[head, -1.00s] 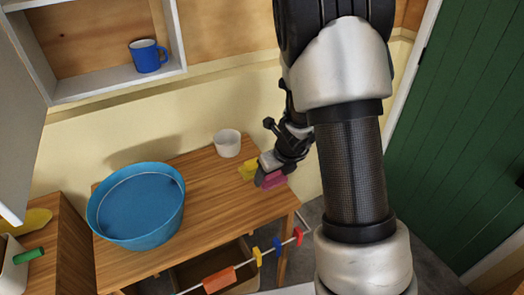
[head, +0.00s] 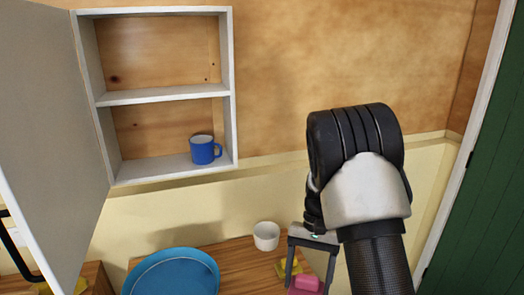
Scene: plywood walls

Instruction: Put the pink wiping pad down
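The pink wiping pad (head: 306,285) is at the bottom edge of the head view, at the right part of the wooden table; its lower part is cut off. My gripper (head: 309,279) points down over it. Its two fingers stand apart, with visible gaps beside the pad's raised middle, so it looks open and not clamped on the pad. The fingertips are partly cut off by the picture's edge.
A yellow item (head: 287,268) lies just left of the pad, and a white cup (head: 266,236) stands behind it. A blue basin (head: 172,273) is on the table's left. A wall cabinet (head: 168,97) with its door open holds a blue mug (head: 204,150).

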